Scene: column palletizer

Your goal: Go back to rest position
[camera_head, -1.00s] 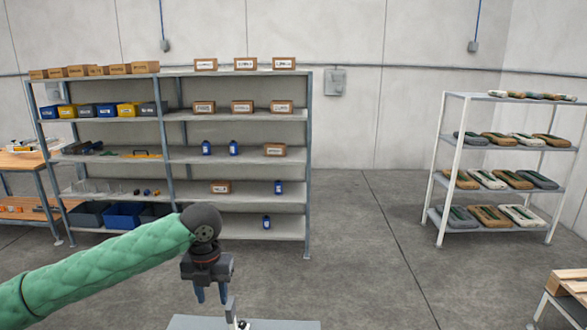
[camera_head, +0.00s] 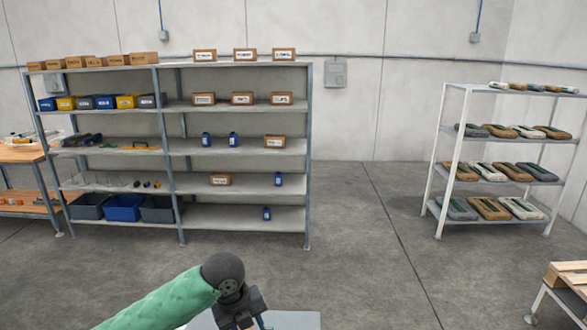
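My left arm, in a green padded sleeve, comes in from the bottom left of the head view. My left gripper (camera_head: 244,316) hangs at the bottom edge, over a pale grey flat surface (camera_head: 292,320). Its fingers are mostly cut off by the frame edge, so its opening does not show. No object shows in it. My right gripper is not in view.
A large grey shelf unit (camera_head: 308,165) with boxes, bins and blue bottles stands at the back left. A white rack (camera_head: 450,160) with several sacks stands right. A wooden pallet (camera_head: 570,276) is at the lower right, a workbench (camera_head: 22,154) at the left. The middle floor is clear.

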